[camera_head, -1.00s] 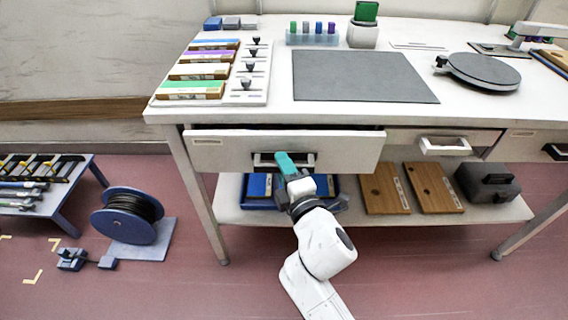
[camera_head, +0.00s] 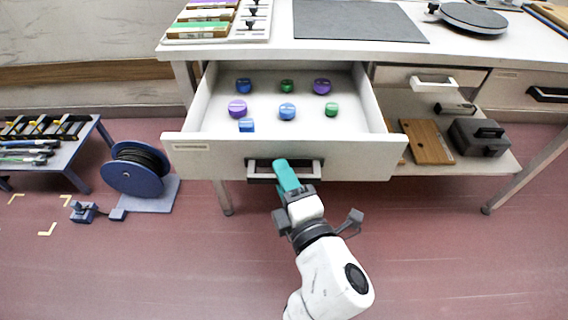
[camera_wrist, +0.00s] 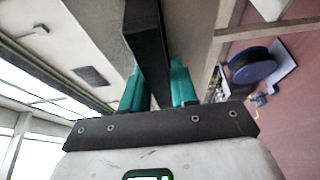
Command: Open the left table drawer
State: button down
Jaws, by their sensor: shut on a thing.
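The left table drawer (camera_head: 200,160) is pulled well out from the white table (camera_head: 460,60) in the head view. Several blue, purple and green round knobs and a small blue block (camera_head: 246,125) lie inside it. My gripper (camera_head: 286,176) is at the handle (camera_head: 262,170) on the drawer's front. Its teal fingers are shut on the handle. In the wrist view, the dark handle bar (camera_wrist: 148,45) runs between my two teal fingers (camera_wrist: 158,92). Part of the handle is hidden behind my fingers.
Another closed drawer with a white handle (camera_head: 432,82) is to the right, and one with a black handle (camera_head: 547,94) is farther right. A cable reel (camera_head: 135,168) and a low blue bench (camera_head: 75,150) stand on the left. The floor in front is mostly clear.

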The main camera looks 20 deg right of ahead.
jog(key=shift+s+a+f, duration=0.1)
jog(key=shift+s+a, duration=0.2)
jog(key=shift+s, duration=0.45)
jog(key=c, duration=1)
grip_release()
jog(key=shift+o, duration=0.2)
jog(key=s+b, duration=0.2)
jog(key=s, duration=0.8)
jog(key=shift+s, duration=0.4)
